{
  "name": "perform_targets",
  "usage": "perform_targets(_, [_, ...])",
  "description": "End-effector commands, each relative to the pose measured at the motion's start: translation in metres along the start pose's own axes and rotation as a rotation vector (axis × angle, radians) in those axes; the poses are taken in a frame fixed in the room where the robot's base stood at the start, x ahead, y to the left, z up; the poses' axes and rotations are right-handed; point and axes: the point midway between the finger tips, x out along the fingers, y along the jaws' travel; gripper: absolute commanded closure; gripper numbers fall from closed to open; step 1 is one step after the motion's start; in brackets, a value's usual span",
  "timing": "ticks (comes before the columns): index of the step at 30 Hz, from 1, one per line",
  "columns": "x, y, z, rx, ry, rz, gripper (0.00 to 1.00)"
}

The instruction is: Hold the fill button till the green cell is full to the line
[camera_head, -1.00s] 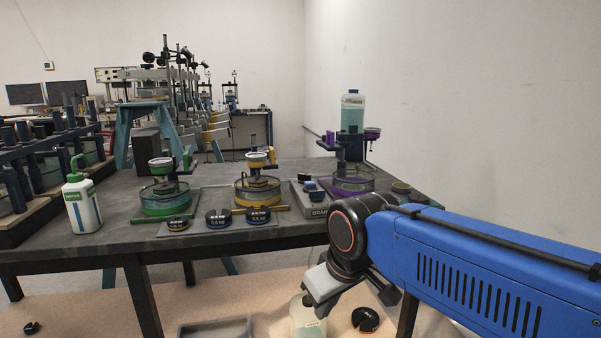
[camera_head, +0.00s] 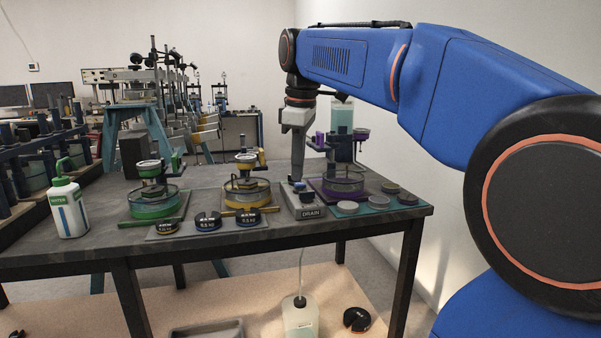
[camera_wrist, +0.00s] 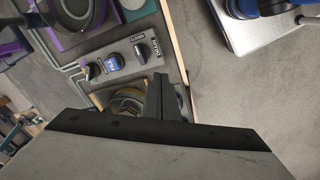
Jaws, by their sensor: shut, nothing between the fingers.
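The green cell (camera_head: 157,205) is a round clear tank with green bands at the left of the dark table; its line and liquid level are too small to read. The grey control panel (camera_head: 314,204), marked DRAIN, sits between the yellow and purple cells. In the wrist view the panel (camera_wrist: 122,66) carries a blue fill button (camera_wrist: 115,63), a black drain button (camera_wrist: 139,53) and a small selector knob (camera_wrist: 92,71). My gripper (camera_head: 297,178) is shut and empty, pointing down over the panel's back part. In the wrist view its fingers (camera_wrist: 158,80) appear beside the panel, apart from the blue button.
The yellow cell (camera_head: 246,194) and purple cell (camera_head: 344,188) flank the panel. A white water bottle (camera_head: 69,210) stands at the left. Several slotted weights lie along the front edge. A clear reservoir (camera_head: 341,117) stands behind the purple cell. A collecting bottle (camera_head: 299,319) sits below the table.

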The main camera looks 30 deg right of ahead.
Motion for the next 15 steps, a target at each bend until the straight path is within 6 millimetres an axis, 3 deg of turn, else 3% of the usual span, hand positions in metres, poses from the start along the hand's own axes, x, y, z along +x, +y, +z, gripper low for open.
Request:
perform_targets(3, [-0.017,0.026,-0.008,-0.08,-0.016,-0.022,1.0])
perform_targets(15, [-0.06,0.1,-0.023,-0.355,-0.049,-0.104,1.0])
